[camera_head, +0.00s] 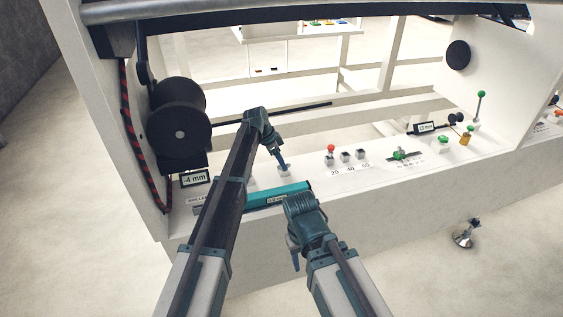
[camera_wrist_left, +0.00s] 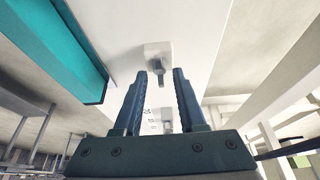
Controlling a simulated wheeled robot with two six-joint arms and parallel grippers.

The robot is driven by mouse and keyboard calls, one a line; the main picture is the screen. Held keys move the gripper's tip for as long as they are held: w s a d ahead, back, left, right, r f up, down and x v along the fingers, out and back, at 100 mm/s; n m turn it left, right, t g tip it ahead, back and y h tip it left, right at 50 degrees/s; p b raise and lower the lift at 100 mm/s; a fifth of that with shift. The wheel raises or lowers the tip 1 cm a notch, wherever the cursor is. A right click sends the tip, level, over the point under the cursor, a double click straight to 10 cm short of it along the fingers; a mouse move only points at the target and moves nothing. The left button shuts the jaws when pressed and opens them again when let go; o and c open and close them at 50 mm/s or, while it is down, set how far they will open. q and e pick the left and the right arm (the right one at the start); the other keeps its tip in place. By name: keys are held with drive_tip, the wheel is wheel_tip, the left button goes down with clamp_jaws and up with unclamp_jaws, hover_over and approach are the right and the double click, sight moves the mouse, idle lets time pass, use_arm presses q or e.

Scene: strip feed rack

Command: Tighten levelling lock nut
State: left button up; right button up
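A metal levelling foot (camera_head: 463,237) stands on the floor below the rack's front at the right; its lock nut is too small to tell apart. My left gripper (camera_head: 283,168) is over the rack's deck, far left of the foot. In the left wrist view its two fingers (camera_wrist_left: 160,73) are apart with nothing between them, so it is open. A small white block with a grey stub (camera_wrist_left: 157,56) lies just beyond the fingertips. My right gripper (camera_head: 294,252) hangs in front of the rack's front face, fingers down; its opening cannot be made out. Both are apart from the foot.
A teal bar (camera_head: 290,192) lies along the deck beside my left arm. A red-knobbed lever (camera_head: 330,152), green knobs (camera_head: 443,141) and a green-topped stick (camera_head: 480,97) stand on the deck. A black roll (camera_head: 179,122) is at left. The floor around the foot is clear.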

use_arm(q)
drive_tip(key=p+v, duration=1.2)
drive_tip(key=v, duration=0.1)
drive_tip(key=shift+r, duration=0.3)
drive_tip(key=shift+s, duration=0.1)
drive_tip(key=s+f+n+g+y, duration=0.1)
drive_tip(key=s+n+y, duration=0.4)
drive_tip(key=s, duration=3.2)
drive_tip(key=n, duration=0.5)
drive_tip(key=shift+s+n+g+y+p, duration=0.3)
drive_tip(key=shift+s+n+y+p, duration=0.05)
drive_tip(key=shift+n+y+p, duration=0.05)
drive_tip(key=shift+a, duration=0.1)
